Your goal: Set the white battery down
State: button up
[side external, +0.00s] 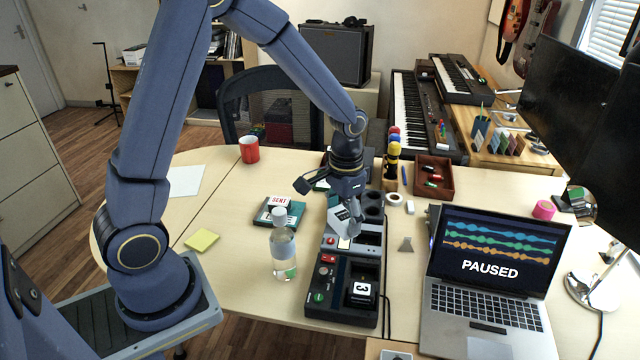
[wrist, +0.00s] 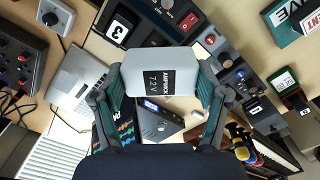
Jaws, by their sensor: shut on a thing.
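The white battery (wrist: 160,78), with a dark label reading 7.2 V, is held between the two fingers of my gripper (wrist: 162,84) in the wrist view. In the side view my gripper (side external: 350,208) points down over the row of docks, and the battery (side external: 339,217) shows pale and tilted beside the fingers. Below it is a grey dock (side external: 369,238). In front stands a black dock (side external: 342,309) with a cube marked 3 (side external: 360,291). I cannot tell whether the battery touches the dock.
A clear bottle (side external: 283,250) stands close left of the docks, with a dark case (side external: 268,212) behind it. An open laptop (side external: 490,285) is on the right. A red mug (side external: 249,150) and a yellow pad (side external: 202,240) are farther left. Bare table lies between the pad and bottle.

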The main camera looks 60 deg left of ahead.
jog(key=shift+w+r+m, duration=0.15)
jog(key=shift+w+m, duration=0.1)
jog(key=shift+m, duration=0.45)
jog(key=w+a+m, duration=0.4)
jog(key=w+m, duration=0.1)
jog(key=m, duration=0.2)
send_over(309, 224)
notch_tip(309, 224, down, 17)
jog(key=shift+f, duration=2.05)
jog(key=shift+f, duration=0.1)
